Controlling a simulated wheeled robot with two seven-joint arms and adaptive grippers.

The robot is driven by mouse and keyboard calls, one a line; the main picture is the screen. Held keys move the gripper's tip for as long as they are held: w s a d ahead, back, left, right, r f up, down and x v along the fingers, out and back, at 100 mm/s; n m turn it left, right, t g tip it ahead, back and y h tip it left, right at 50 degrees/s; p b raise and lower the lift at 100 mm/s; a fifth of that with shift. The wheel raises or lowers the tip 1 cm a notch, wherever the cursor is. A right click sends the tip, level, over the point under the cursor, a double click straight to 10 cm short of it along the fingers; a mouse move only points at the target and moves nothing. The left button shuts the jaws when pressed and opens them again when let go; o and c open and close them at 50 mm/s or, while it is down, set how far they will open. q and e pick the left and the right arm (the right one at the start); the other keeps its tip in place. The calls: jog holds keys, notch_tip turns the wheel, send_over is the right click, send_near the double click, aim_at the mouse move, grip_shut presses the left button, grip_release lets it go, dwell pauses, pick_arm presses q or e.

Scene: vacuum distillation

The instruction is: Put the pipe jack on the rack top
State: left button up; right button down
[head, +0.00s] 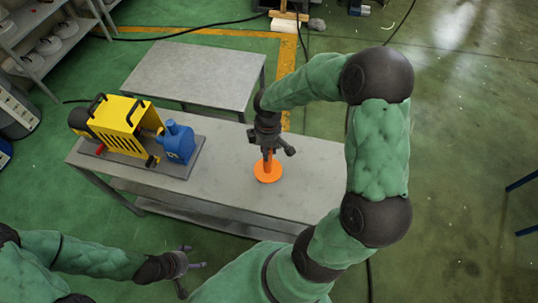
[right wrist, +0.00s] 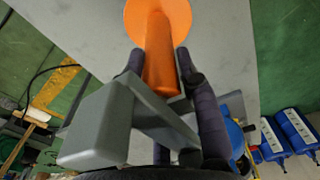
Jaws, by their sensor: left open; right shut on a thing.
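An orange piece with a round disc base and an upright stem (head: 268,174), which I take to be the pipe jack, is at the middle of the grey bench (head: 220,190). My right gripper (head: 268,150) comes down from above and is shut on its stem. In the right wrist view the stem (right wrist: 160,60) lies between the two fingers, disc pointing away from the wrist. I cannot tell whether the disc touches the bench top. My left gripper (head: 190,265) is open and empty, off the bench's front edge. Which surface is the rack top is not clear.
A yellow and blue pump-like machine (head: 125,125) stands on a dark plate at the bench's left end. A lower grey table (head: 195,75) stands behind. Shelves (head: 45,30) are at the far left. Bench top around the orange piece is clear.

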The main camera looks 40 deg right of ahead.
jog(key=shift+d+f+b, duration=0.15)
jog(key=shift+f+b, duration=0.05)
jog(key=shift+f, duration=0.7)
jog(key=shift+d+f+b, duration=0.15)
jog(key=shift+f, duration=0.85)
jog(key=c, duration=0.9)
grip_release()
notch_tip(320, 180, up, 12)
jog(key=shift+r+p, duration=0.1)
jog(key=shift+p, duration=1.05)
